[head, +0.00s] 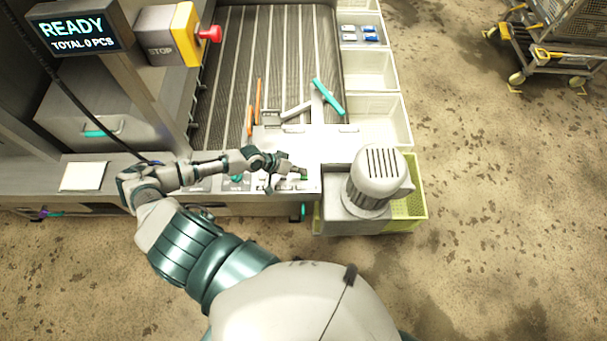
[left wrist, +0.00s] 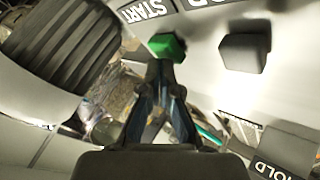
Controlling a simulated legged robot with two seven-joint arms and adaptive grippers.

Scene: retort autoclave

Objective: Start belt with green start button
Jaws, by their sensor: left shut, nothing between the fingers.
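The green start button (left wrist: 167,46) sits on the pale control panel, close to a label reading START (left wrist: 146,11) in the left wrist view. It also shows small and green in the head view (head: 304,176), near the panel's right end. My left gripper (left wrist: 160,72) is shut and empty. Its fingertips are right at the near side of the green button and overlap its lower edge in the picture; I cannot tell whether they touch it. In the head view my left gripper (head: 293,170) reaches over the panel from the left. My right gripper is not in view.
A dark square button (left wrist: 245,53) is beside the green one. A ribbed motor (head: 379,178) stands right of the panel. The belt (head: 235,75) lies behind. A display (head: 76,34) reads READY, TOTAL 0 PCS. A red stop button (head: 209,34) is on a yellow box.

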